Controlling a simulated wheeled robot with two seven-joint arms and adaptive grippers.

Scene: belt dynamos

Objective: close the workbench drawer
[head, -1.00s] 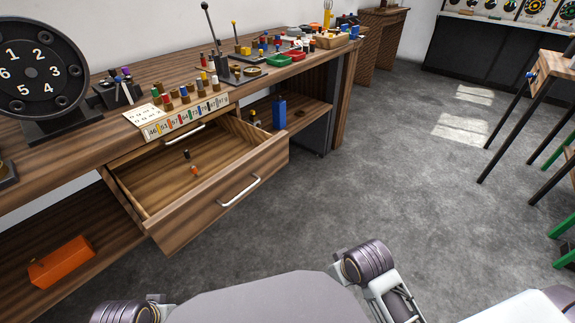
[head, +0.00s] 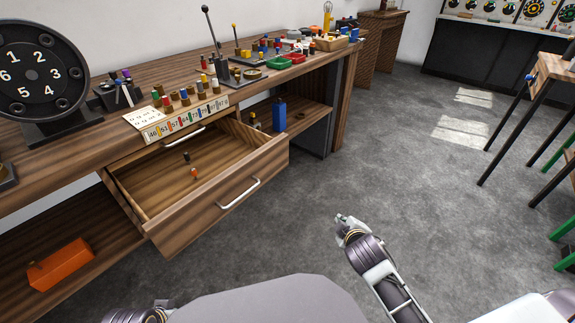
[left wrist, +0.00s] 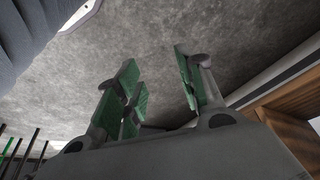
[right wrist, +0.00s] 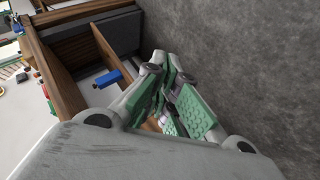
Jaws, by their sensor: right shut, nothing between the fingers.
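The workbench drawer (head: 150,212) stands pulled out under the bench top. Its wooden front carries a silver bar handle (head: 240,193). Inside lie a small dark piece and a small orange piece (head: 194,173). My right gripper (head: 345,220) is over the grey floor, to the right of the drawer front and apart from it. Its fingers (right wrist: 172,88) are shut and empty in the right wrist view. My left gripper (left wrist: 158,82) shows its green-padded fingers spread apart with nothing between them; in the head view its fingers are hidden at the bottom edge.
The wooden bench (head: 75,135) holds a black numbered dial (head: 35,75), coloured pegs and trays. An orange box (head: 62,265) and a blue bottle (head: 279,113) sit on lower shelves. Open floor lies right of the drawer; a table and green-legged stools stand farther right.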

